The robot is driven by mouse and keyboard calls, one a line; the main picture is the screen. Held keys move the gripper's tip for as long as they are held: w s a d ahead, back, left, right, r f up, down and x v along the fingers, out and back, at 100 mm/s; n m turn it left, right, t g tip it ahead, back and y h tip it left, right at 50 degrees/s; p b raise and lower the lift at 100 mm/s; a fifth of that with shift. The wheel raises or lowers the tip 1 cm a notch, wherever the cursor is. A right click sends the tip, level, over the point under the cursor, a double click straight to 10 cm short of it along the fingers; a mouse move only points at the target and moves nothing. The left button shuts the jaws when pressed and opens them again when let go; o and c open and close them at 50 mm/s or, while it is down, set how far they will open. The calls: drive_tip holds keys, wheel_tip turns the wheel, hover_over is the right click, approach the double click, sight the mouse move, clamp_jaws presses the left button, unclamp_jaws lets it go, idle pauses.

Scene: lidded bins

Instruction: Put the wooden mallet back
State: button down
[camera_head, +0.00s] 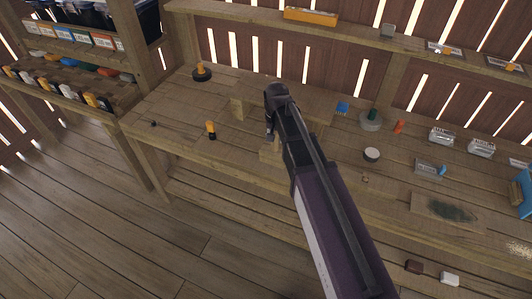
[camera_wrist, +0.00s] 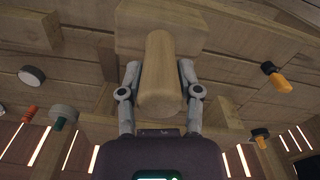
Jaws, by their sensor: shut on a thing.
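The wooden mallet shows in the wrist view as a thick round pale handle (camera_wrist: 160,75) with its end toward the camera. A broad wooden block (camera_wrist: 128,40) lies beyond the handle; it looks like the mallet's head, but the join is hidden. My gripper (camera_wrist: 160,68) has one finger on each side of the handle and is shut on it. In the head view my gripper (camera_head: 271,128) is over the middle of the workbench (camera_head: 185,135) and hides much of the mallet. A piece of wood (camera_head: 268,153) shows just below it.
A small wooden block (camera_head: 237,107) is left of my gripper. Yellow-and-black tools (camera_head: 211,130) stand further left. A white-topped round item (camera_head: 371,154), a green-knobbed item (camera_head: 371,120) and metal boxes (camera_head: 441,136) are on the right. A shelf (camera_head: 420,48) runs along the back.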

drive_tip(key=shift+d+f, duration=0.1)
drive_tip(key=shift+d, duration=0.1)
drive_tip(key=d+f+b, duration=0.4)
drive_tip(key=shift+s+f+b, duration=0.15)
drive_tip(key=shift+f+b, duration=0.15)
drive_tip(key=shift+b, duration=0.1)
drive_tip(key=shift+d+f+b, duration=0.3)
drive_tip(key=shift+d, duration=0.25)
drive_tip(key=w+a+f+b, duration=0.1)
drive_tip(key=w+a, duration=0.7)
drive_tip(key=w, duration=0.3)
drive_tip(key=shift+w+a+f, duration=0.2)
drive_tip(key=shift+w+a, duration=0.15)
drive_tip(key=shift+w, duration=0.15)
